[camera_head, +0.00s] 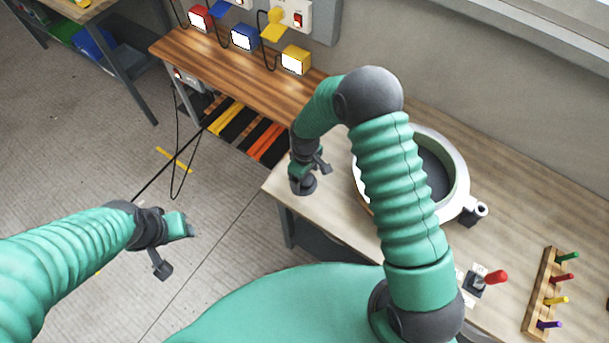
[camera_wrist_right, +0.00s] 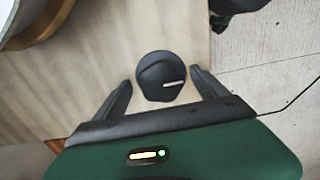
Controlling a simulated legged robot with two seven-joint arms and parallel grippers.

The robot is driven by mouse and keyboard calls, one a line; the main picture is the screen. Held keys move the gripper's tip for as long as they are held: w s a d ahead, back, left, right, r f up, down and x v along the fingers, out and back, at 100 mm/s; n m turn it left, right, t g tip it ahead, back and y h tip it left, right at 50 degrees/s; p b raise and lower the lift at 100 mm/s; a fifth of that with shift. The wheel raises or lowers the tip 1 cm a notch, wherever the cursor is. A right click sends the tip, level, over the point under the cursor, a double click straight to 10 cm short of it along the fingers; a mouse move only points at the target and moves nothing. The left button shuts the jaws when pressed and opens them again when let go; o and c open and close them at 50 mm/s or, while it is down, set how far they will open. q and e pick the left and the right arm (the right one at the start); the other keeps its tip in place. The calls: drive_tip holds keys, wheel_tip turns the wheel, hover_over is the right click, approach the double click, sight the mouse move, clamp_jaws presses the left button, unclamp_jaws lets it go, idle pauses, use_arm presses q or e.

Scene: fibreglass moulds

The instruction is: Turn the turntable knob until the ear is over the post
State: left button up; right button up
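A dark round knob with a white mark (camera_wrist_right: 160,77) stands on the workbench near its left corner; in the head view it (camera_head: 303,186) is partly under my right gripper (camera_head: 308,170). In the right wrist view the open fingers of this gripper (camera_wrist_right: 161,82) are on either side of the knob, with gaps showing. The pale ring-shaped mould on the turntable (camera_head: 458,168) is partly hidden behind my right arm. A grey ear (camera_head: 472,211) sticks out at its lower right. I cannot make out the post separately. My left gripper (camera_head: 177,248) is open and empty over the floor.
A red-handled lever (camera_head: 494,277) and a wooden rack with coloured pegs (camera_head: 545,292) are on the bench at right. A wooden shelf (camera_head: 215,58) with red, blue and yellow boxes stands behind. The floor at left is mostly clear.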

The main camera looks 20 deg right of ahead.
drive_tip(key=shift+w+r, duration=0.15)
drive_tip(key=shift+r, duration=0.15)
wheel_tip(320, 180, up, 16)
drive_tip(key=b, duration=0.1)
idle(0.4)
